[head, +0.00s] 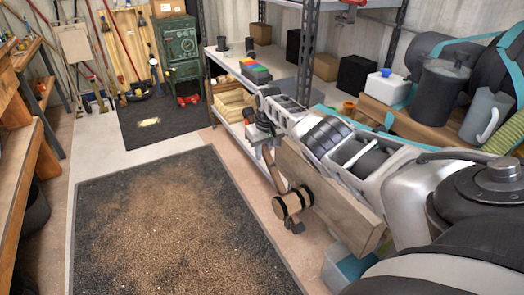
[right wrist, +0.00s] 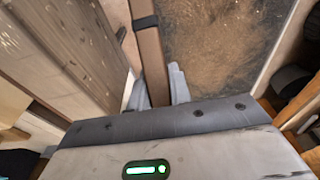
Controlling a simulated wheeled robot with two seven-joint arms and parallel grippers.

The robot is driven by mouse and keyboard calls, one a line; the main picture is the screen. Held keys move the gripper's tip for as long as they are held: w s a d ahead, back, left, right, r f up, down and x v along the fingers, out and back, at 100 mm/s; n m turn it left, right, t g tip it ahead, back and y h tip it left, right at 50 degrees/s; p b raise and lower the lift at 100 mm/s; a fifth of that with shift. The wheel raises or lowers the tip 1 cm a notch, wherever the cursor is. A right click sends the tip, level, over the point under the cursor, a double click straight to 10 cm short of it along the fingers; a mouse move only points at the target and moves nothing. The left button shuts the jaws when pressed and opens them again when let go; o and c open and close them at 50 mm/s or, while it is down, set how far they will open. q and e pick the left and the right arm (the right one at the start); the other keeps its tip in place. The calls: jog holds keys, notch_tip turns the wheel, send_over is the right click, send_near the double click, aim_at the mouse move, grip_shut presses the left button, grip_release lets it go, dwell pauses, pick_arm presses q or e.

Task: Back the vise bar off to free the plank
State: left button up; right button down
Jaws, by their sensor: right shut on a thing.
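The wooden plank (head: 335,195) stands on edge along the near side of the bench at the right. In front of its face are the round wooden vise hub with dark bands (head: 293,203) and the brown vise bar (head: 273,172), slanting through it. My right gripper (head: 266,150) is shut on the bar's upper end. In the right wrist view, the bar (right wrist: 150,60) runs between the two grey fingers (right wrist: 153,92), with a dark band further along it. The plank (right wrist: 75,40) lies close by on the left there. My arm hides much of the bench top. My left gripper is out of view.
A dark, dusty mat (head: 165,230) covers the open floor on the left. A wooden workbench (head: 20,190) lines the left side. Metal shelving (head: 235,120) stands behind my right arm. A grey jug (head: 485,115) and dark canister (head: 440,90) stand at the right.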

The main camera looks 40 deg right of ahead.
jog(key=c, duration=1.3)
grip_release()
jog(key=shift+s+d, duration=0.2)
jog(key=shift+d, duration=0.5)
jog(key=shift+a, duration=0.1)
jog(key=shift+a, duration=0.15)
jog(key=shift+w, duration=0.1)
jog(key=shift+r+p, duration=0.3)
jog(key=shift+r, duration=0.05)
jog(key=r+p, duration=0.1)
jog(key=r, duration=0.4)
jog(key=s+r+p, duration=0.1)
jog(key=r, duration=0.4)
jog(key=s+r+p, duration=0.1)
jog(key=r, duration=0.4)
jog(key=shift+s+a, duration=0.2)
jog(key=shift+a, duration=0.1)
